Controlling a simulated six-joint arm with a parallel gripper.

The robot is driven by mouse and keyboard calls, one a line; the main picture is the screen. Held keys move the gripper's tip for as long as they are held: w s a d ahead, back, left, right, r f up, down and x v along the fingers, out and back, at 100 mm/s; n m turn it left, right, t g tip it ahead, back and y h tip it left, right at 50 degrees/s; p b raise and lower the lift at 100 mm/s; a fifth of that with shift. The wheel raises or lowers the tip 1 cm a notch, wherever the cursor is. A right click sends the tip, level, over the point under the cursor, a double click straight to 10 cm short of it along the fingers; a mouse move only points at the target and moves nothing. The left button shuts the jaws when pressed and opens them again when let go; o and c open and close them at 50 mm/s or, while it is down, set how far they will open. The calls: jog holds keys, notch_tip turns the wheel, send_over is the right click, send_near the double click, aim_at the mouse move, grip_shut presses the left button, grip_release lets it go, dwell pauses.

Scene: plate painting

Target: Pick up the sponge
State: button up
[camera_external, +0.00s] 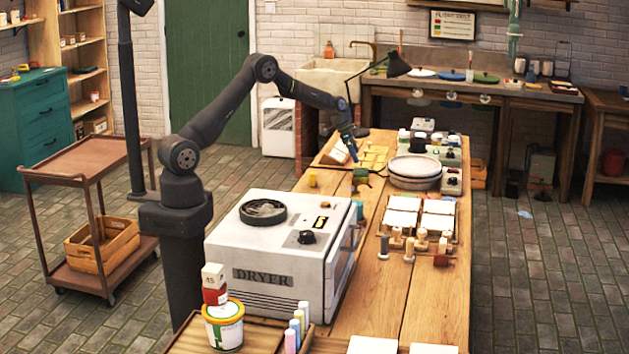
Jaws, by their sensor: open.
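My gripper (357,158) is at the end of the arm, low over the far part of the wooden table, with its jaws open. A small block with yellow and dark green parts (361,174), which looks like the sponge, sits on the table just below and slightly right of the gripper. It is too small to tell whether the fingers are beside it or still above it. I see nothing held.
Yellow squares (372,157) lie just behind. White tiles (403,210) and stamps (396,237) are nearer. A white dryer (283,265) fills the table's near left.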

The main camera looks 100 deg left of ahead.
aim_at(361, 171)
jog(key=shift+x, duration=1.2)
jog(key=x, duration=0.3)
jog(key=s+x, duration=0.1)
jog(key=x, duration=0.1)
jog(key=shift+w+a+f, duration=0.1)
jog(key=shift+f, duration=0.15)
jog(key=c, duration=0.8)
